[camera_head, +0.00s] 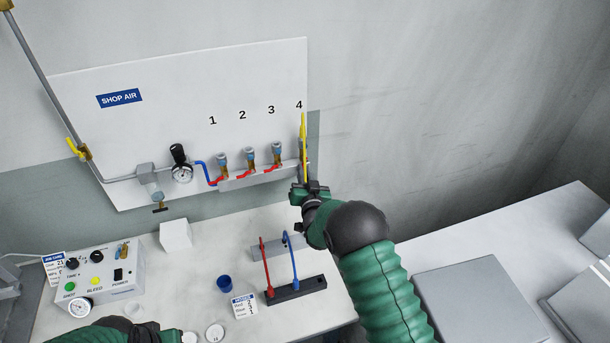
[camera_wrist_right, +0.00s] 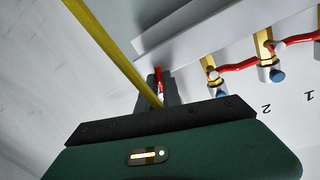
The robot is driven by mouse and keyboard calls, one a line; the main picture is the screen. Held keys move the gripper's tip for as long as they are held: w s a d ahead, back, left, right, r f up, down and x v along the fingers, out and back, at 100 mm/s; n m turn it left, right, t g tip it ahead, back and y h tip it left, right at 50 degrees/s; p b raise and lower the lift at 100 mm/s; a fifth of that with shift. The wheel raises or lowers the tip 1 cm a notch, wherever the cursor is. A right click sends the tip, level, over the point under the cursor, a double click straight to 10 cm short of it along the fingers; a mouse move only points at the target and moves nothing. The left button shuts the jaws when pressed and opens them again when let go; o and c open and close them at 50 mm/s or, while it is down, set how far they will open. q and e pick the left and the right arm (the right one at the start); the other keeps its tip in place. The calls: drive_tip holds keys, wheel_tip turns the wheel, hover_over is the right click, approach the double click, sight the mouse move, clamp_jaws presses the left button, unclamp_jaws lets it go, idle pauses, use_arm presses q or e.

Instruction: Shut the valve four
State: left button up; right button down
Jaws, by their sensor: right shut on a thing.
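Valve four sits at the right end of the manifold under the printed 4 (camera_head: 299,105), mostly hidden behind my right gripper (camera_head: 309,188) in the head view. In the wrist view its red handle (camera_wrist_right: 157,78) shows between the dark fingers of my right gripper (camera_wrist_right: 157,92), which is shut on it. The handle's exact angle is hard to tell. A long yellow strip or hose (camera_head: 304,145) runs upright by valve four; it also crosses the wrist view (camera_wrist_right: 115,55). My left arm shows at the bottom left edge, but its gripper is not in view.
Valve one (camera_head: 222,163), valve two (camera_head: 249,157) and valve three (camera_head: 276,152) stand left of my gripper, with red handles. The regulator (camera_head: 181,172) is farther left. Below are a black block with red and blue leads (camera_head: 297,289), a blue cup (camera_head: 224,283) and a control box (camera_head: 105,285).

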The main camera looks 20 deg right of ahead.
drive_tip(key=shift+a+r+m+g+y+b, duration=0.2)
drive_tip(key=shift+r+m+y+b, duration=0.25)
drive_tip(key=shift+m+b, duration=1.1)
drive_tip(key=shift+a+r+m+g+y+b, duration=0.25)
drive_tip(key=shift+r+m+b, duration=0.35)
drive_tip(key=shift+m, duration=1.7)
drive_tip(key=shift+a+r+m+g+y+b, duration=0.1)
drive_tip(key=shift+r+m+y+b, duration=0.35)
drive_tip(key=shift+m+b, duration=1.1)
drive_tip(key=shift+m+p, duration=0.4)
drive_tip(key=shift+m, duration=0.2)
drive_tip(key=c, duration=1.7)
unclamp_jaws()
drive_tip(key=shift+c, duration=0.2)
drive_tip(key=shift+o, duration=1.1)
drive_tip(key=shift+d, duration=0.1)
